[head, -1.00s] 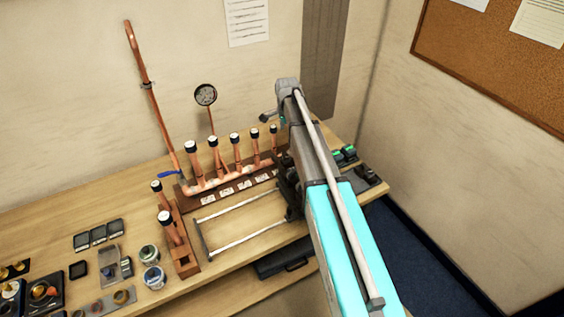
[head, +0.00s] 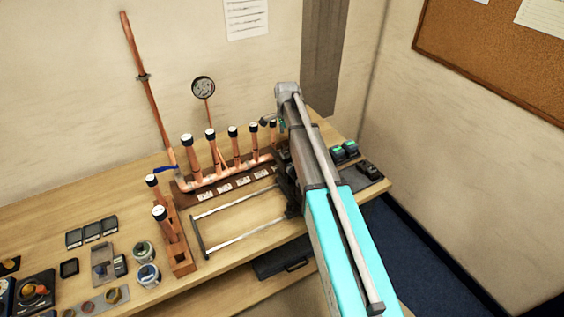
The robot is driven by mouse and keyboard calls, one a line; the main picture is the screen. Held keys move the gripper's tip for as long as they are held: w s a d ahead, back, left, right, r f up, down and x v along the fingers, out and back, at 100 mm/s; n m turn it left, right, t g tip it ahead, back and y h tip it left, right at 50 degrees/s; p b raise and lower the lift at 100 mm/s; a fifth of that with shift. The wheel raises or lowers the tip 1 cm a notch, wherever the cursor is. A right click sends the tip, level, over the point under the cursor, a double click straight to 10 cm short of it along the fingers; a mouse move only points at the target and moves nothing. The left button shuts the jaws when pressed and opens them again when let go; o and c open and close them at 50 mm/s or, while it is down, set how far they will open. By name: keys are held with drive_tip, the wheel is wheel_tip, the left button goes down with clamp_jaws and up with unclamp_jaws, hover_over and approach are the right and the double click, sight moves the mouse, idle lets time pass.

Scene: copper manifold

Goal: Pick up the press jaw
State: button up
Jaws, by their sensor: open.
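I cannot single out the press jaw for sure. A dark tool-like piece (head: 370,167) lies at the right end of the bench, right of my arm, too small to name. My gripper (head: 291,203) is the dark mechanism hanging down along the left side of my arm, low over the bench by the right end of a frame with two pale rods (head: 232,239). It is open, but its fingers are dark and partly hidden by my arm. I see nothing held in it.
A wooden block (head: 182,264) with capped stubs, two tins (head: 147,275) and dark pads (head: 92,231) are to the left.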

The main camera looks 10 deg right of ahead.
sight(285, 152)
drive_tip(key=shift+f+b, duration=1.55)
drive_tip(key=shift+f, duration=0.25)
drive_tip(key=shift+f, duration=0.15)
drive_tip(key=shift+s+a+f+b, duration=0.15)
drive_tip(key=shift+f+b, duration=2.3)
drive_tip(key=shift+b, duration=0.15)
clamp_jaws()
